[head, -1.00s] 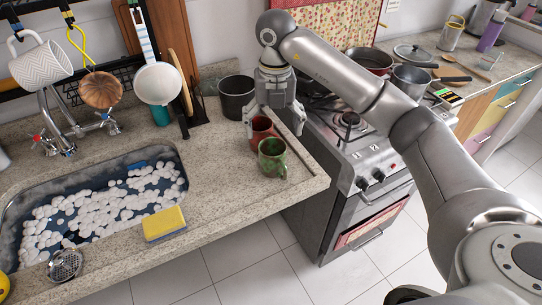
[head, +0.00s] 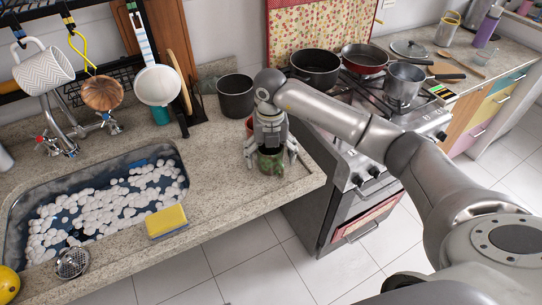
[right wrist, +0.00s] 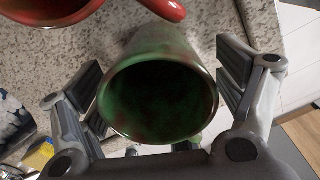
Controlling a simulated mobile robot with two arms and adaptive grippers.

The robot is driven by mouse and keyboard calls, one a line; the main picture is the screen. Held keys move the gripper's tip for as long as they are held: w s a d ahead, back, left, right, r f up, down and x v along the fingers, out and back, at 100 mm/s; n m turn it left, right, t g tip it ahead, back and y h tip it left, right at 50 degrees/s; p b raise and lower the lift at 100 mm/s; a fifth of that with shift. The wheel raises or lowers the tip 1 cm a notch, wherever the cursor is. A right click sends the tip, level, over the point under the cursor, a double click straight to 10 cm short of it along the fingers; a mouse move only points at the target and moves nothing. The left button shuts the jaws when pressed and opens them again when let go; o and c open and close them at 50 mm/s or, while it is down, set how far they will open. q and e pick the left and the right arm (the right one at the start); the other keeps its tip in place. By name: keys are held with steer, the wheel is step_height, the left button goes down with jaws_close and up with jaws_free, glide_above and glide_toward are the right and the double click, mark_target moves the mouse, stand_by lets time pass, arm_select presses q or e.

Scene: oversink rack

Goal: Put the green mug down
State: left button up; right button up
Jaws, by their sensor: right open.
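The green mug (head: 271,162) stands on the stone counter (head: 225,180) near its right end. In the right wrist view, I look down into its dark open mouth (right wrist: 158,98). My right gripper (head: 271,155) is open, with one finger on each side of the mug. In the wrist view a gap shows between the mug and the right-hand finger; contact on the left side is unclear. The gripper hides the mug's upper part in the head view. My left gripper is not in view.
A red mug (head: 249,126) stands just behind the green one, partly hidden; its rim shows in the wrist view (right wrist: 50,16). A dark pot (head: 236,98) is further back. The sink (head: 100,205) and yellow sponge (head: 166,220) lie left. The counter's edge and stove are right.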

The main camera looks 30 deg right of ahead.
steer(key=c, duration=1.4)
steer(key=shift+r, duration=0.1)
steer(key=shift+w+r+b, duration=0.1)
steer(key=shift+r+b, duration=0.3)
steer(key=shift+r, duration=0.05)
steer(key=shift+s+a+r+b, duration=0.1)
steer(key=shift+r+b, duration=0.2)
steer(key=shift+r, duration=0.35)
steer(key=shift+s+a+r+b, duration=0.1)
steer(key=shift+r+b, duration=0.2)
steer(key=shift+r, duration=0.3)
steer(key=s+a+r+b, duration=0.1)
steer(key=s+a+r, duration=0.4)
steer(key=s+r, duration=0.4)
steer(key=s, duration=0.3)
steer(key=shift+s+a+r+b, duration=0.2)
steer(key=shift+s+r+b, duration=0.05)
steer(key=shift+s+b, duration=0.1)
